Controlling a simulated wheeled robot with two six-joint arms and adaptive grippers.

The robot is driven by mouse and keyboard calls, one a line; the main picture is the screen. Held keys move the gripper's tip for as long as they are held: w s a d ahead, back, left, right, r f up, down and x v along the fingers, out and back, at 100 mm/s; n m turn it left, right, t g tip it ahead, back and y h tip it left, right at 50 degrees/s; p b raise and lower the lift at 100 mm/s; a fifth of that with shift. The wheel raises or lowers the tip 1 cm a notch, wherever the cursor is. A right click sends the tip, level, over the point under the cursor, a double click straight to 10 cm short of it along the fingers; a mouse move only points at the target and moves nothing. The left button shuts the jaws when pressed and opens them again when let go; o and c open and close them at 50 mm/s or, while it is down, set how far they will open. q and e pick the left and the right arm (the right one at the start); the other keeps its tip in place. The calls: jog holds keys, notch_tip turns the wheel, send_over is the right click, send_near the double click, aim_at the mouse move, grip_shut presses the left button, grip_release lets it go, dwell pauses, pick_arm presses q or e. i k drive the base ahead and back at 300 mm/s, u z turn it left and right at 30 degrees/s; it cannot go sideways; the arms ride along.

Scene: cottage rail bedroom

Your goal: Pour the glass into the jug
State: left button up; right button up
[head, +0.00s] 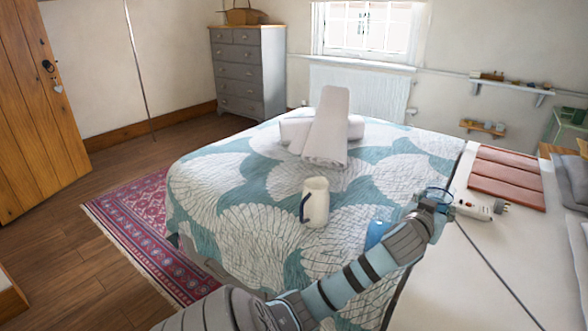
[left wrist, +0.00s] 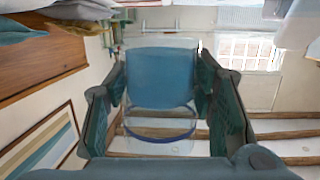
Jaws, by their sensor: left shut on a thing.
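The cream jug (head: 317,204) with a dark blue handle stands upright on the patterned bed cover, its handle toward the left. My left gripper (head: 438,198) is to the right of the jug, above the right edge of the bed, apart from the jug. In the left wrist view my left gripper (left wrist: 160,100) is shut on a clear glass (left wrist: 160,78) with blue contents, held between its two dark fingers. In the head view the glass is small and mostly hidden by the gripper. My right gripper is not in view.
White rolled towels (head: 326,130) lie on the bed (head: 230,190) behind the jug. A white surface (head: 445,285) at the right holds a power strip (head: 480,207) and folded reddish cloth (head: 505,175). A small blue thing (head: 376,233) shows beside my arm.

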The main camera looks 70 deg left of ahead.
aim_at(314, 207)
jog(key=u, duration=1.65)
jog(key=k, duration=0.3)
jog(key=u, duration=0.4)
jog(key=i, duration=0.5)
jog(key=u, duration=0.05)
jog(key=k, duration=0.5)
jog(key=z, duration=0.85)
jog(key=i, duration=1.3)
jog(key=u, duration=0.2)
